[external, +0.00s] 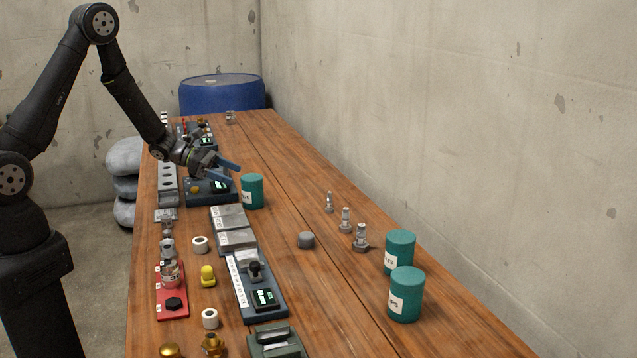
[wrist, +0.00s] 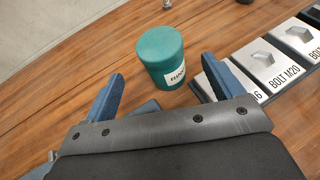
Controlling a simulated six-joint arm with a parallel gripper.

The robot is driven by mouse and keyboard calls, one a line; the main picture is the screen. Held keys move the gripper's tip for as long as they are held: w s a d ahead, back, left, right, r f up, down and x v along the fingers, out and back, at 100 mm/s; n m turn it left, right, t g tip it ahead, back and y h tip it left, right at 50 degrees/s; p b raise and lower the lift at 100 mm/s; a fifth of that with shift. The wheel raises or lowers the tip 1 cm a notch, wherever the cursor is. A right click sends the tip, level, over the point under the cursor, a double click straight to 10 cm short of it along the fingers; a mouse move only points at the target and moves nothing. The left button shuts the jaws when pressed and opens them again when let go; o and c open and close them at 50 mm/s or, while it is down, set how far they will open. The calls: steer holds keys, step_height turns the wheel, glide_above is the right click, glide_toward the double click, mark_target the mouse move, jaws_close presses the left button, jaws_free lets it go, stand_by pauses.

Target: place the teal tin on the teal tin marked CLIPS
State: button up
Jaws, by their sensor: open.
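A teal tin (external: 252,191) with a white label stands upright on the bench just beyond my gripper (external: 236,171). In the wrist view this tin (wrist: 160,52) appears ahead of and between the two blue fingers; its label is too blurred to read surely. My gripper (wrist: 163,75) is open, with nothing between its fingers. Two more teal tins stand upright and close together at the right of the bench, a farther one (external: 400,247) and a nearer one (external: 406,289). Both carry small white labels; I cannot tell surely which reads CLIPS. The tops of all three tins are bare.
Metal blocks (external: 236,238) marked for bolts lie beside the near tin; a wrist-view block (wrist: 268,62) reads BOLT M20. Several upright bolts (external: 346,220) and a grey cap (external: 306,240) stand between the tins. A concrete wall (external: 480,120) runs along the right.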

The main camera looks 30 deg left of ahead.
mark_target(252, 182)
steer(key=x, duration=0.8)
steer(key=shift+s, duration=0.15)
steer(key=c, duration=1.3)
steer(key=shift+r, duration=0.15)
